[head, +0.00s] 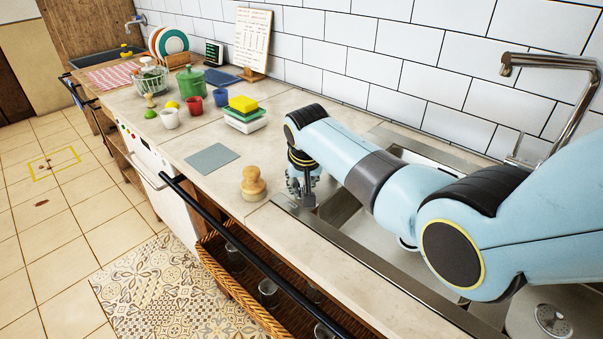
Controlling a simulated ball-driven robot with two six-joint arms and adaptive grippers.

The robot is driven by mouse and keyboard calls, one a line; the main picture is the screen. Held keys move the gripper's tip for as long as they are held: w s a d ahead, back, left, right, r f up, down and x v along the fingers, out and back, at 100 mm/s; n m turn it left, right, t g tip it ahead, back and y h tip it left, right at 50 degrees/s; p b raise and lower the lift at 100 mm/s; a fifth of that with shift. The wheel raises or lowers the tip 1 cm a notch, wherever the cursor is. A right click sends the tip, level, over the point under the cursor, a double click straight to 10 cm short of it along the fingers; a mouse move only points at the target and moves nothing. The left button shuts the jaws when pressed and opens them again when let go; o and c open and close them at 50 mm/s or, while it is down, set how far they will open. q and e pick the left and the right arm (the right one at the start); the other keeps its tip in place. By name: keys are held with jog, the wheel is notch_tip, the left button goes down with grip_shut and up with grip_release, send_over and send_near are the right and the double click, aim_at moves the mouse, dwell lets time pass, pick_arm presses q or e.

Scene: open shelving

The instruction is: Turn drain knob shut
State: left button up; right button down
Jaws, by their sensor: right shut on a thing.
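My right gripper (303,194) points down at the near left corner of the steel sink (290,204). It is shut on a small part at the sink rim, which I take to be the drain knob. The fingers hide most of the knob, so I cannot tell which way it is turned. A round drain strainer (554,318) shows in the basin at the lower right. My left gripper is out of view.
A wooden brush (253,184) stands on the counter just left of my right gripper. A grey-blue cloth (212,158) lies further left. A chrome faucet (570,95) rises at the back right. A black rail (255,260) runs along the front.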

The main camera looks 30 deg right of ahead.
jog(key=n+y+p, duration=0.1)
jog(key=n, duration=0.2)
jog(key=shift+d+r+n+p, duration=0.1)
jog(key=shift+n+p, duration=0.2)
jog(key=shift+p, duration=0.1)
jog(key=shift+n+y, duration=0.5)
jog(key=shift+n, duration=0.3)
jog(key=shift+n+y, duration=0.5)
jog(key=shift+n, duration=0.8)
jog(key=c, duration=1.4)
grip_release()
